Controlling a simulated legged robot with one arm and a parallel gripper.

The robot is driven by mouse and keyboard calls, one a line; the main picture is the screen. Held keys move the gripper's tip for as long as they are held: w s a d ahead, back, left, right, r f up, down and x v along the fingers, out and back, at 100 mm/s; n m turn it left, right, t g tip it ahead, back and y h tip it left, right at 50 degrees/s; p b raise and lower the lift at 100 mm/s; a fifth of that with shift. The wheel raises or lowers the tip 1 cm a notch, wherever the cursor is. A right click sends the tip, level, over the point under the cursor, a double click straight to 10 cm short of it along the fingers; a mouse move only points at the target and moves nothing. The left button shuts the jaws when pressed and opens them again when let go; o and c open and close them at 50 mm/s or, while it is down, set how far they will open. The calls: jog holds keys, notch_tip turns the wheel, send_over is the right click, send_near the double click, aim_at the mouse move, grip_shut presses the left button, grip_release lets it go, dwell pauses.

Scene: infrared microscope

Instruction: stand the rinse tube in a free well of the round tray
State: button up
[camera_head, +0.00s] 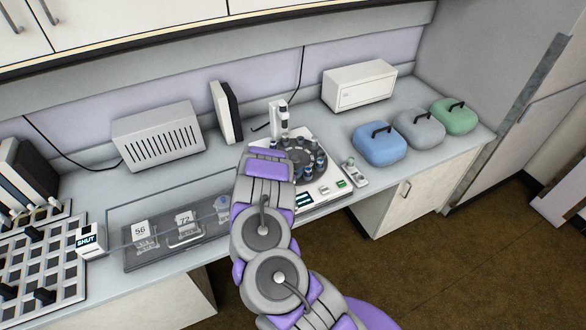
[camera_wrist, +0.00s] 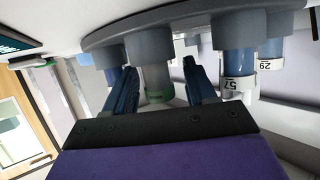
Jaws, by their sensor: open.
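The round tray (camera_head: 301,158) sits on a white instrument on the bench, with several dark-capped tubes around its rim. In the wrist view, which looks upside down, the grey tray (camera_wrist: 150,22) crosses the top. My gripper (camera_wrist: 159,66) is open, with a dark blue finger on each side of a pale tube with a green end (camera_wrist: 155,85). This tube looks upright at the tray and is probably the rinse tube; I see no label on it. Neighbouring tubes are blue with white number bands, 57 (camera_wrist: 238,75) and 29 (camera_wrist: 269,62). In the head view my arm hides the gripper and part of the tray.
Blue (camera_head: 378,144), grey (camera_head: 419,127) and green (camera_head: 455,116) lidded cases stand to the right. A clear-covered box (camera_head: 165,225) with numbered blocks lies to the left, near a slotted rack (camera_head: 40,262). A small grey device (camera_head: 353,174) stands beside the instrument.

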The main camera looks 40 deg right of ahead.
jog(key=p+v, duration=0.1)
jog(key=v, duration=1)
jog(key=shift+w, duration=0.1)
jog(key=shift+s+a+r+p, duration=0.2)
jog(key=shift+a+p, duration=0.1)
jog(key=shift+a, duration=0.15)
jog(key=shift+s+f, duration=0.1)
